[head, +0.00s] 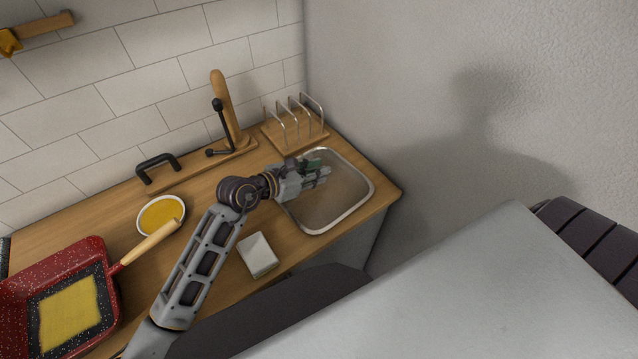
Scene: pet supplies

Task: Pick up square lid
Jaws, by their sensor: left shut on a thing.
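The square lid (345,205) is a see-through pane with rounded corners and a pale metal rim. It is at the right end of the wooden counter, in the head view. My left gripper (318,174) reaches over its upper left part and is shut on it, near a greenish piece that shows between the fingers. The fingers hide the exact place of the grip. I cannot tell whether the lid rests on the counter or is slightly raised. My right gripper is not in view.
A red speckled pan (95,262) with a wooden handle lies at left. A yellow-filled round dish (160,216) and a white box (257,252) are on the counter (215,185). A wire rack (295,125) and a board with black handles (190,168) stand behind. A wall rises at right.

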